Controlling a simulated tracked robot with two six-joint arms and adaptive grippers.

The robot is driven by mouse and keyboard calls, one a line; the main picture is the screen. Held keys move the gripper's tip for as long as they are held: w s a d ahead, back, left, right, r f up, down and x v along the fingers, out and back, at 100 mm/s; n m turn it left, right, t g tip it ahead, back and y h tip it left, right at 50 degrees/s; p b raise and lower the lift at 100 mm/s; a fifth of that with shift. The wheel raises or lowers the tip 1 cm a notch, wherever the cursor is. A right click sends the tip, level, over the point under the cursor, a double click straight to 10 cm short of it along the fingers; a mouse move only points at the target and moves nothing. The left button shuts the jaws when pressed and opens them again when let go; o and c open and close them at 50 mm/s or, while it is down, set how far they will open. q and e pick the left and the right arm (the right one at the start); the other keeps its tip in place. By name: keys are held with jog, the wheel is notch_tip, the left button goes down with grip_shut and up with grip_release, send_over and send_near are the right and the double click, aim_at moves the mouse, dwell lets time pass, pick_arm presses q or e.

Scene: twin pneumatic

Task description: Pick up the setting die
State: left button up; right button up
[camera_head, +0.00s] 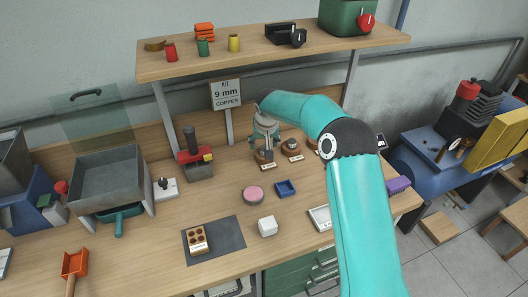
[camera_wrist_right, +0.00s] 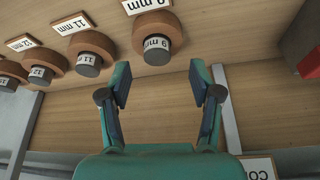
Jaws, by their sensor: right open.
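Several setting dies stand in a row on round wooden bases with small labels at the back of the bench. The nearest die (camera_wrist_right: 157,45) is grey, and its upside-down mark looks like 9 mm; its base (camera_head: 264,158) shows under my gripper in the head view. Another die (camera_head: 291,144) stands to its right, and my arm partly hides the row beyond. In the right wrist view the neighbouring die (camera_wrist_right: 88,60) appears marked 11 mm. My right gripper (camera_wrist_right: 160,72) is open and empty, its fingertips either side of and just short of the nearest die. My left gripper is out of view.
A sign (camera_head: 226,94) on a post reads KIT 9 mm COPPER. A red and black device (camera_head: 196,160) stands left of the dies. A shelf (camera_head: 270,56) runs above.

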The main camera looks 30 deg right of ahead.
aim_at(264, 147)
jog(key=x, duration=0.1)
jog(key=p+x, duration=0.1)
jog(key=x, duration=0.1)
jog(key=shift+w+d+f, duration=0.1)
jog(key=shift+d+f, duration=0.15)
jog(key=shift+d, duration=0.05)
jog(key=shift+w+f, duration=0.15)
jog(key=shift+f, duration=0.15)
jog(key=shift+c, duration=0.3)
jog(key=shift+r, duration=0.1)
grip_shut()
